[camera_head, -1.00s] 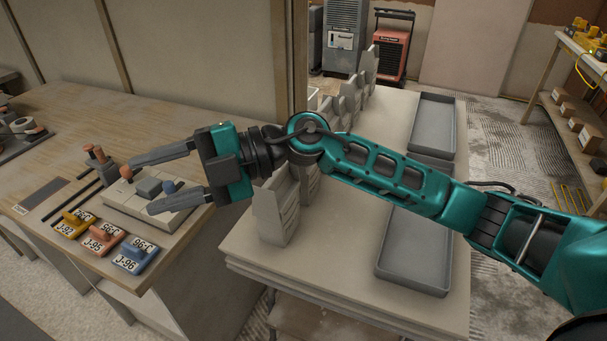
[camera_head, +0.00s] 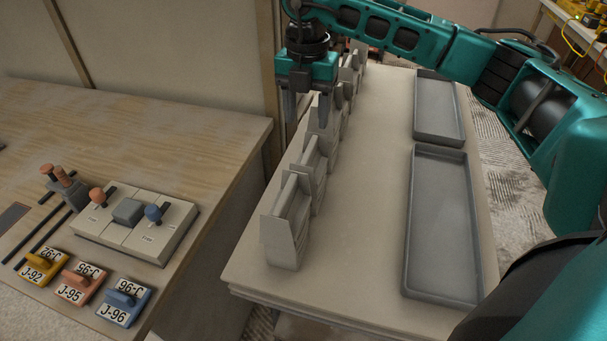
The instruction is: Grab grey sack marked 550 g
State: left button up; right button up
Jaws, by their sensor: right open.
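Several pale grey sacks stand upright in a row along the left side of the pale table. The nearest sack (camera_head: 287,232) is at the front, a second sack (camera_head: 314,172) is just behind it, and more sacks run toward the back. No weight marking can be read on any of them, so I cannot tell which is the 550 g one. My right gripper (camera_head: 309,112) points down with its fingers apart, over the far half of the row. It holds nothing that I can see. A sack partly shows by its right finger; contact cannot be told. My left gripper is out of view.
Two grey trays, a near one (camera_head: 409,260) and a far one (camera_head: 419,115), lie empty on the table's right side. The middle strip of the table (camera_head: 365,180) is clear. A wooden bench (camera_head: 190,135) with a control box (camera_head: 165,240) and numbered tags stands at left.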

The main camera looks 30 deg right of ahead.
aim_at(309, 149)
jog(key=f, duration=0.4)
jog(key=shift+s+f, duration=0.2)
jog(key=shift+f, duration=0.05)
jog(key=shift+w+d+f, duration=0.15)
jog(key=shift+d+f, duration=0.05)
jog(key=shift+f, duration=1.3)
jog(key=shift+w+d+f, duration=0.1)
jog(key=shift+d+f, duration=0.05)
jog(key=shift+f, duration=1.3)
jog(key=shift+c, duration=0.4)
grip_shut()
jog(key=shift+r, duration=0.1)
